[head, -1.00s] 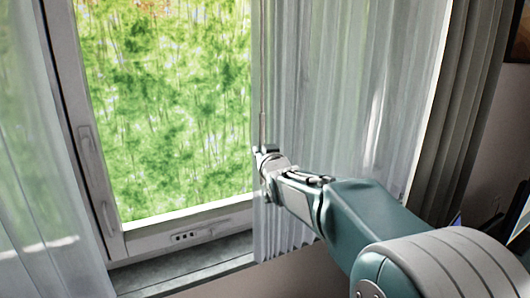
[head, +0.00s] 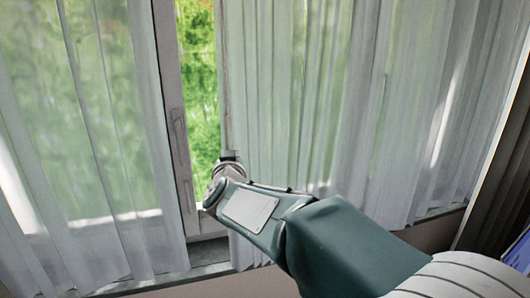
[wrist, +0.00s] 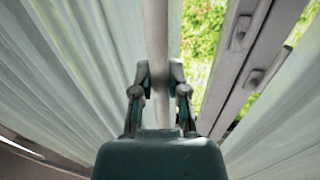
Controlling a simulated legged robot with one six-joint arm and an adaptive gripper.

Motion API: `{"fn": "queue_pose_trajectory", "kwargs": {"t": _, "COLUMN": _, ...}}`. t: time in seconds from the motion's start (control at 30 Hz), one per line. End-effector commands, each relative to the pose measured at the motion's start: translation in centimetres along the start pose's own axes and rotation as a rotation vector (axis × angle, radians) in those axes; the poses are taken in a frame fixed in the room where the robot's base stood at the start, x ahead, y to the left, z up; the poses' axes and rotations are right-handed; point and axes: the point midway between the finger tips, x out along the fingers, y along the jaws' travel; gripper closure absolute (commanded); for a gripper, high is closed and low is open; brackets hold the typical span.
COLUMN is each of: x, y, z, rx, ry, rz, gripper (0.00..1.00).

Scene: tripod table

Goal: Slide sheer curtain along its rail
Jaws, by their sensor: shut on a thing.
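The right sheer curtain (head: 330,120) hangs in pale translucent folds, and a thin upright draw rod (head: 223,85) runs down its left edge. My gripper (head: 226,160) is at the lower part of this rod. In the wrist view my gripper (wrist: 160,80) has its two fingers shut around the rod (wrist: 155,35), with the pale curtain (wrist: 75,65) spread out on the left. The left sheer curtain (head: 85,150) hangs apart from it. The rail is above the head view and is hidden.
A narrow strip of window with green foliage (head: 200,90) shows between the curtains. The window frame (head: 172,100) carries a handle (head: 180,135). A grey sill (head: 205,255) runs below. A darker drape (head: 495,190) hangs at the far right.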

Motion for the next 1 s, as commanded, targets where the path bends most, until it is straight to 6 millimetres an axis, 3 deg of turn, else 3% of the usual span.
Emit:
{"fn": "queue_pose_trajectory", "kwargs": {"t": 0.03, "x": -0.4, "y": -2.1, "z": 0.0, "rx": 0.0, "ry": 0.002, "rz": -0.008, "gripper": 1.0}}
{"fn": "queue_pose_trajectory", "kwargs": {"t": 0.2, "x": -1.4, "y": -7.4, "z": 0.0, "rx": -0.001, "ry": 0.001, "rz": -0.007, "gripper": 1.0}}
{"fn": "queue_pose_trajectory", "kwargs": {"t": 0.4, "x": -2.3, "y": -12.0, "z": 0.0, "rx": 0.0, "ry": 0.001, "rz": -0.003, "gripper": 1.0}}
{"fn": "queue_pose_trajectory", "kwargs": {"t": 0.63, "x": -2.9, "y": -14.9, "z": 0.0, "rx": 0.0, "ry": 0.001, "rz": -0.001, "gripper": 1.0}}
{"fn": "queue_pose_trajectory", "kwargs": {"t": 1.0, "x": -3.1, "y": -16.0, "z": -0.1, "rx": -0.001, "ry": 0.003, "rz": -0.002, "gripper": 1.0}}
